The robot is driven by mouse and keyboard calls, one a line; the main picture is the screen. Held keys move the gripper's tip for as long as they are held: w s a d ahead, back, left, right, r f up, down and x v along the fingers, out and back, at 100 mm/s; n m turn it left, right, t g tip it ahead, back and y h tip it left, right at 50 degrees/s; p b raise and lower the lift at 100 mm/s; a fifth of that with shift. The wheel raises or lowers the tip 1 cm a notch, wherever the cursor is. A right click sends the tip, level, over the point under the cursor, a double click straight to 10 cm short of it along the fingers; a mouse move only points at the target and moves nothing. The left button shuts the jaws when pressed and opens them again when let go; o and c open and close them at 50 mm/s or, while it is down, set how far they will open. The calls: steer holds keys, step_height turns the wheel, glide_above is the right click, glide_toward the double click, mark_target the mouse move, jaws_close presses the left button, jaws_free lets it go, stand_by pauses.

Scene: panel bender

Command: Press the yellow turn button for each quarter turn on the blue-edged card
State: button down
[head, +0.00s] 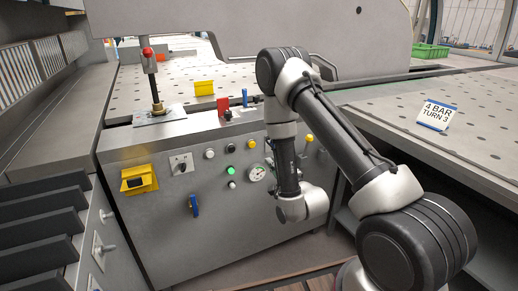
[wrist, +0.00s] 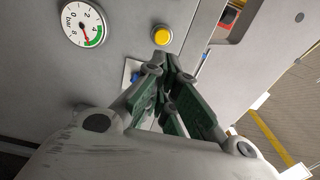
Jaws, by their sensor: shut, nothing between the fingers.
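The blue-edged card (head: 436,114) lies on the perforated table at the right and reads "4 BAR TURN 3". The yellow button (head: 251,143) is on the grey front panel, above the round pressure gauge (head: 257,174). In the wrist view, the yellow button (wrist: 162,37) shows just beyond my fingertips, with the gauge (wrist: 84,22) to its left. My gripper (wrist: 162,66) is shut and empty, pointing at the panel close to the button. I cannot tell whether it touches anything. In the head view, my arm hides my gripper.
The panel also holds a lit green button (head: 230,170), a black rotary switch (head: 181,163), a yellow switch box (head: 139,180) and a blue-handled lever (head: 194,205). In the wrist view, a white plate with a blue part (wrist: 134,76) lies partly behind my fingers.

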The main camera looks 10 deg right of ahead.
mark_target(252, 145)
steer(key=x, duration=1.2)
steer(key=shift+w, duration=0.3)
